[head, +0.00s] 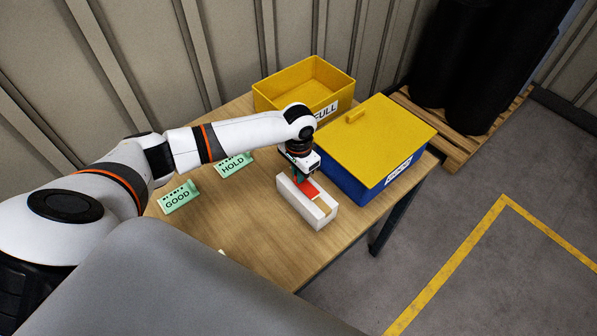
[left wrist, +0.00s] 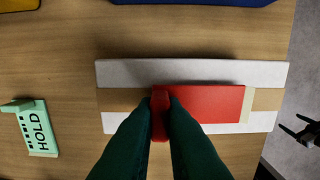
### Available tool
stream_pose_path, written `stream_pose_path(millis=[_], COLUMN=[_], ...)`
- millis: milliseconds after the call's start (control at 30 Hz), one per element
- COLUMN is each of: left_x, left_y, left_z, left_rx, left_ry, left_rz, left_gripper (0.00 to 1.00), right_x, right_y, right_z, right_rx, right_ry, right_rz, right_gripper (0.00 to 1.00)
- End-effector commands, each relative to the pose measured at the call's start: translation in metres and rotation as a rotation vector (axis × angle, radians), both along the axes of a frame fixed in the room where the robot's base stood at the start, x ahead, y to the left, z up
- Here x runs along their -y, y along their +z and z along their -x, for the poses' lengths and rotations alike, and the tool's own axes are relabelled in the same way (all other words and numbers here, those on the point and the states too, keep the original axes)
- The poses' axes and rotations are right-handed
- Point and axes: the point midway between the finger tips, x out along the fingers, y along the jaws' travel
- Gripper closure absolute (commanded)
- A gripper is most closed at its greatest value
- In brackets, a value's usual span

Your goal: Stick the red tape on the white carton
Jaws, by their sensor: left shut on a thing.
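The white carton (head: 318,218) lies on the table, with a brown strip along its middle. It spans the middle of the left wrist view (left wrist: 120,72). The red tape (left wrist: 210,102) lies flat along the carton's top, over the brown strip, with a pale edge at its right end; it also shows in the head view (head: 308,189). My left gripper (left wrist: 160,103) is shut on the tape's left end, directly above the carton. Whether the tape touches the carton I cannot tell. My right gripper (left wrist: 299,130) shows at the right edge of the left wrist view, fingers apart and empty, away from the carton.
A blue bin with a yellow lid (head: 378,135) stands close behind the carton, right of an open yellow bin (head: 285,83) marked FULL.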

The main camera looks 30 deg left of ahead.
Motion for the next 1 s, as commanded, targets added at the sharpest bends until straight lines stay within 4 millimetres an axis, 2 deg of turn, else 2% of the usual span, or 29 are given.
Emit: stream_pose_path(millis=[1000], left_x=[0.000], left_y=[-0.011], left_z=[0.000], left_rx=[0.000], left_ry=[0.000], left_rz=[0.000], left_gripper=[1.00], right_x=[-0.003], right_y=[-0.004], right_z=[0.000], right_rx=[-0.001], right_ry=[-0.003], right_rz=[-0.004], right_gripper=[0.20])
